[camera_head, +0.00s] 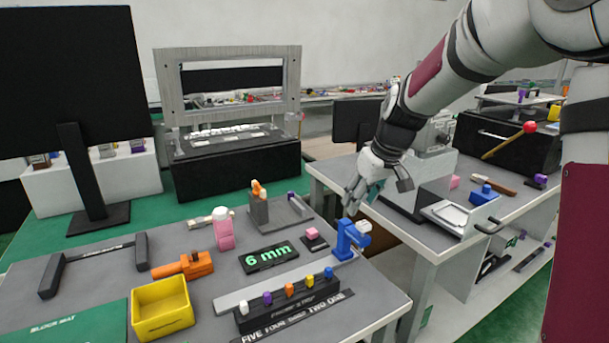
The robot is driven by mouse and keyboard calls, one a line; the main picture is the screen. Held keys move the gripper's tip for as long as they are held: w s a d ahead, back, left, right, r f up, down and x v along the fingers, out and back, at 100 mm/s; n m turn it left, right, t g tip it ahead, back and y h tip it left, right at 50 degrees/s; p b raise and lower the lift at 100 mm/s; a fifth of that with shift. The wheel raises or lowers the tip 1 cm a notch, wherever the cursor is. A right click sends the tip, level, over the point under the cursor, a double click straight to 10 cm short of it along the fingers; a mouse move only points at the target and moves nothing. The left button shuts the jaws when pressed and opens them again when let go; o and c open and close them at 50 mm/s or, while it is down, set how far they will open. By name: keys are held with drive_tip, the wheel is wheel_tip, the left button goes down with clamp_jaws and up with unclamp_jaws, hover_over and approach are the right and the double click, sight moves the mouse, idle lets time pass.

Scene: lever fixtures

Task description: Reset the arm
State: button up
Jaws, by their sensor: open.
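My arm (425,85) comes in from the upper right and reaches down and left. My gripper (374,192) is at its end, open, with nothing seen between its fingers. It hangs near the gap between the two tables. A blue fixture (347,240) with a white end piece stands on the left table, just below and left of my gripper in the picture. I cannot tell how far apart they are in depth. A lever with a red ball knob (529,127) stands out from a black box on the right table.
A monitor (70,80) stands at left. The right table holds a white tray (460,217).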

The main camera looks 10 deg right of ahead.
drive_tip(key=s+a+r+m+g, duration=0.1)
drive_tip(key=s+a, duration=0.2)
drive_tip(key=s, duration=1)
drive_tip(key=s+a+m+g+h, duration=0.1)
drive_tip(key=s+a, duration=0.1)
drive_tip(key=s, duration=1.1)
drive_tip(key=s+a+r+m+g, duration=0.1)
drive_tip(key=s+a, duration=0.2)
drive_tip(key=s, duration=1)
wheel_tip(320, 180, up, 17)
drive_tip(key=t+p, duration=0.2)
drive_tip(key=p, duration=1.3)
drive_tip(key=shift+d+t, duration=0.25)
drive_tip(key=shift+t, duration=0.15)
